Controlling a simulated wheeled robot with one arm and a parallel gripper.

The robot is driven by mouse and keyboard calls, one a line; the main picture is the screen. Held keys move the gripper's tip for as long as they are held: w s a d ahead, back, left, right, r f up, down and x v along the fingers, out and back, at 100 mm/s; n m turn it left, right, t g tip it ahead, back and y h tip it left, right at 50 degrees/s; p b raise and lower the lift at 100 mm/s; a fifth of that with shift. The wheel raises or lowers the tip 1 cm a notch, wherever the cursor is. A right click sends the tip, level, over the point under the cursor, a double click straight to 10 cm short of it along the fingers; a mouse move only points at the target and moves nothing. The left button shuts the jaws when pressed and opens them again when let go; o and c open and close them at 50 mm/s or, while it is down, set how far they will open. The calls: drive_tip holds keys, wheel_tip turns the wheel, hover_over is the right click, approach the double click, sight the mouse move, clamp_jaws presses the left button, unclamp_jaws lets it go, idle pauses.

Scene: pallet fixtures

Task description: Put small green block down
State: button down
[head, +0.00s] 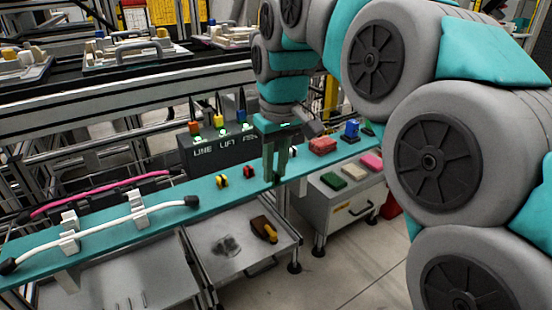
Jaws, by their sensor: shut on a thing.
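My gripper (275,178) points straight down over the teal shelf, near the middle of the head view. It is shut on the small green block, which is hard to tell apart from the green fingers at this size. I cannot tell whether the block touches the shelf (222,202). To the right, a flat dark green block (333,180) lies on a white cabinet, beside a beige block (353,171) and a pink block (372,161).
Yellow (221,181) and red (249,171) round parts are left of my gripper. A red block (322,146) and a blue block (350,130) stand right of it. A labelled dark box (213,148) stands behind. Cables (110,222) lie on the left. A grey tray (230,264) is below.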

drive_tip(key=p, duration=0.1)
hover_over(275, 168)
drive_tip(key=shift+a+f, duration=0.1)
drive_tip(key=shift+f, duration=2.3)
drive_tip(key=shift+f, duration=0.2)
drive_tip(key=c, duration=0.7)
unclamp_jaws()
drive_tip(key=shift+r, duration=0.1)
